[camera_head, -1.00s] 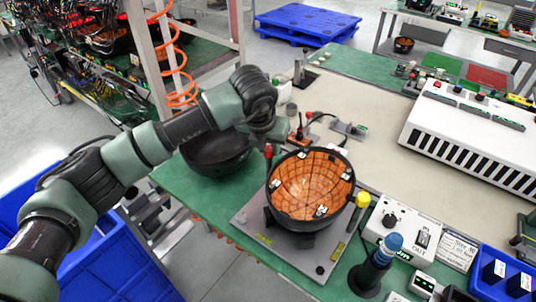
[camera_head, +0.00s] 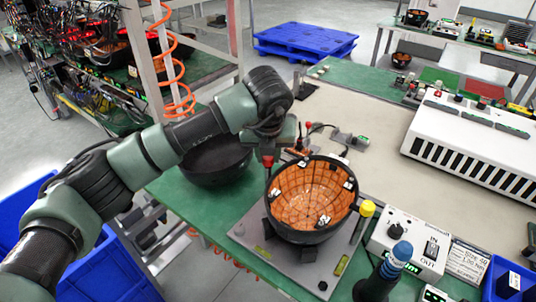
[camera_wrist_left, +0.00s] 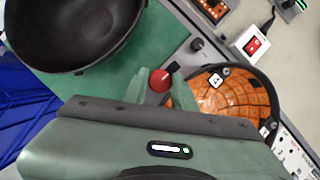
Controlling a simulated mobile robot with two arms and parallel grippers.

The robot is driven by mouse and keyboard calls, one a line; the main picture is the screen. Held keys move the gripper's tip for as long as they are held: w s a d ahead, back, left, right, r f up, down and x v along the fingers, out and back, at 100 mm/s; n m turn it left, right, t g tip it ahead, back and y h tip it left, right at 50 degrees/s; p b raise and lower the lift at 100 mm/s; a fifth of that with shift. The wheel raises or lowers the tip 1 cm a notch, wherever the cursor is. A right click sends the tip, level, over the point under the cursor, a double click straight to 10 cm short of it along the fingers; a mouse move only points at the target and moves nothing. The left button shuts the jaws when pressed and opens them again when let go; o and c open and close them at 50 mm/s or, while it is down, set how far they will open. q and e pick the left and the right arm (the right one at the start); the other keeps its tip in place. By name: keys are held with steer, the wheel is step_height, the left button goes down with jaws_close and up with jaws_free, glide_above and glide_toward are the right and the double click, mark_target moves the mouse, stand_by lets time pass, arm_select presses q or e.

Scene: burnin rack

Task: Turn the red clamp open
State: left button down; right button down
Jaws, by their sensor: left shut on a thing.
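The red clamp (camera_head: 268,161) stands upright at the left rear of the grey fixture plate (camera_head: 290,272), beside the black bowl with an orange tiled inside (camera_head: 312,195). My left gripper (camera_head: 269,152) reaches down over the clamp from behind and is shut on its red top. In the left wrist view the red clamp (camera_wrist_left: 160,80) sits between the two green fingers (camera_wrist_left: 159,88), and the orange bowl (camera_wrist_left: 235,97) is just right of them. The clamp's lower part is hidden in the wrist view. My right gripper does not show.
An empty black bowl (camera_head: 217,160) stands on the green bench left of the fixture. A yellow-topped post (camera_head: 367,208) and a control box (camera_head: 410,242) are at the right. A blue-topped tool (camera_head: 400,254) stands in front. The beige bench top behind has free room.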

arm_select(q)
steer(key=shift+r, duration=0.1)
steer(key=c, duration=1.1)
jaws_free()
steer(key=shift+c, duration=0.2)
steer(key=b+v, duration=0.1)
steer(key=v, duration=0.6)
steer(key=shift+s+r, duration=0.2)
steer(key=shift+r, duration=0.1)
